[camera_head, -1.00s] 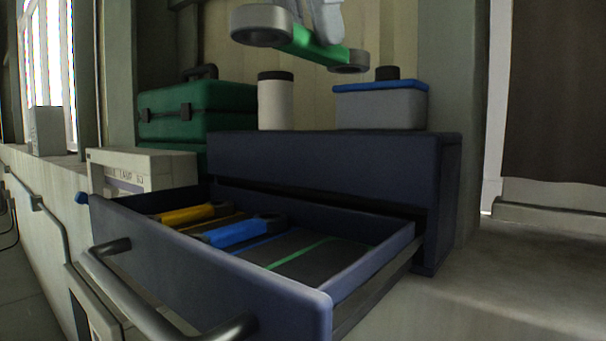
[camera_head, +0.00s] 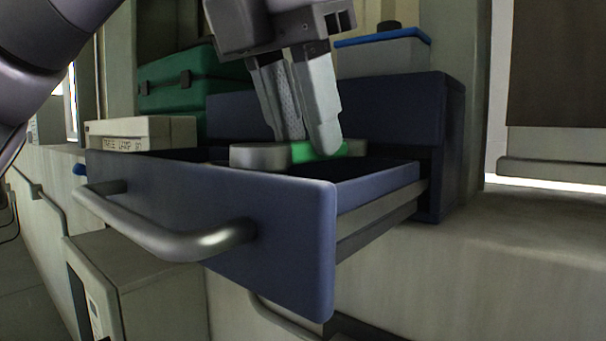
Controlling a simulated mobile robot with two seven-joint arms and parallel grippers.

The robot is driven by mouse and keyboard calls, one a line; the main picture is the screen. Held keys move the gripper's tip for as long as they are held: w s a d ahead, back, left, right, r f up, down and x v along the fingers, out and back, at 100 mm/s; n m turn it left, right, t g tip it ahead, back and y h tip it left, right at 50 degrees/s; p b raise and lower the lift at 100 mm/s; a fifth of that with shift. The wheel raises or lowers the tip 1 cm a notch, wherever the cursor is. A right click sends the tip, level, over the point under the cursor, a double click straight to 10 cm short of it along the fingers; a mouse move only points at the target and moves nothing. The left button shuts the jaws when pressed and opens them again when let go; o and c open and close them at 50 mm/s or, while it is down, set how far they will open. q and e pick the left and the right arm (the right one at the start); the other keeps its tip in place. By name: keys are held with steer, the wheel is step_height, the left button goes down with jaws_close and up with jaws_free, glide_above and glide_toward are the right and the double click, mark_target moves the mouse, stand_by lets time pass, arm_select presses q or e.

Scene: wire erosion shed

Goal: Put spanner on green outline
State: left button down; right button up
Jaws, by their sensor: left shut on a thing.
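The spanner (camera_head: 258,157), with grey ends and a green handle, is level at the height of the open drawer's rim. My left gripper (camera_head: 307,146) points down from above and is shut on its green handle. The spanner is over or just inside the blue drawer (camera_head: 240,215); I cannot tell whether it touches the drawer floor. The green outline is hidden behind the drawer front. My right gripper is not in view.
The drawer's grey handle (camera_head: 160,240) sticks out in front. The blue cabinet body (camera_head: 390,115) stands behind. A green case (camera_head: 170,95), a labelled pale box (camera_head: 140,133) and a grey box with a blue lid (camera_head: 385,58) are around it.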

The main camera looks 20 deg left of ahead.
mark_target(297, 142)
arm_select(q)
steer(key=shift+f+b, duration=0.3)
steer(key=shift+f, duration=1.5)
steer(key=shift+f, duration=0.2)
steer(key=c, duration=0.9)
jaws_free()
steer(key=shift+r, duration=0.15)
steer(key=p+v, duration=0.3)
steer(key=v, duration=0.9)
steer(key=shift+w+r, duration=0.1)
